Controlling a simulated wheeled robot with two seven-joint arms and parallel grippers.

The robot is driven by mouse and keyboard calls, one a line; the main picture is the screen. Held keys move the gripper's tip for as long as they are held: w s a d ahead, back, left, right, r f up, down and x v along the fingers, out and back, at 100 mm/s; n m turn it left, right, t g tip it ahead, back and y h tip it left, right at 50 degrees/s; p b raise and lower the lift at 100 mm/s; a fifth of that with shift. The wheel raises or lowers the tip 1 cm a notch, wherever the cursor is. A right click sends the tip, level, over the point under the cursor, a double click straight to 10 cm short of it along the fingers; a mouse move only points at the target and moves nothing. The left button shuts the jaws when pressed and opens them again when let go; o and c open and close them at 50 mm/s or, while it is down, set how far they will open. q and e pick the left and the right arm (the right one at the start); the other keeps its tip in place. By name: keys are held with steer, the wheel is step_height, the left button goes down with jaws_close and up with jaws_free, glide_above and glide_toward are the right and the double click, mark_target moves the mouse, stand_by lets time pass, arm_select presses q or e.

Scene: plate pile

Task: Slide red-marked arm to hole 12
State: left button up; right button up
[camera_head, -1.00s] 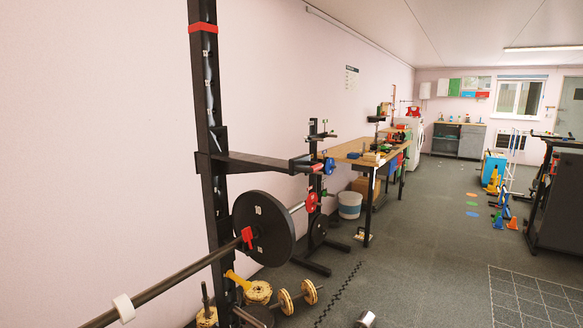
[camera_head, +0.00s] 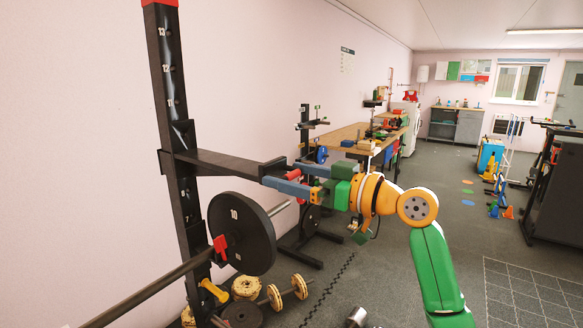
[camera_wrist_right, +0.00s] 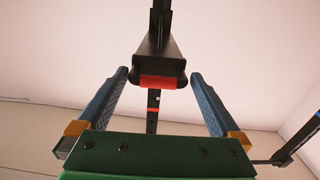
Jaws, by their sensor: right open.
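The black upright (camera_head: 172,110) stands at left in the head view, with white numbers 13, 12 and 11 going down it. The black arm (camera_head: 220,164) juts right from its sleeve on the upright, below number 11. In the right wrist view its end (camera_wrist_right: 159,60) carries a red band (camera_wrist_right: 163,82). My right gripper (camera_head: 284,176) is open at the arm's free end. In the right wrist view its two blue fingers (camera_wrist_right: 159,76) stand either side of the end, with gaps. The arm's pin and hole are hidden. My left gripper is not in view.
A barbell with a black plate (camera_head: 238,232) lies just below the arm, in front of the upright. Yellow dumbbells (camera_head: 288,292) are on the floor. A second rack (camera_head: 305,135) and a wooden workbench (camera_head: 345,138) stand behind.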

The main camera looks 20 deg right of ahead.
steer(key=shift+w+a+f, duration=0.15)
steer(key=shift+w, duration=0.1)
jaws_close()
step_height(320, 180, up, 16)
steer(key=p, duration=1.4)
jaws_free()
steer(key=shift+s, duration=0.15)
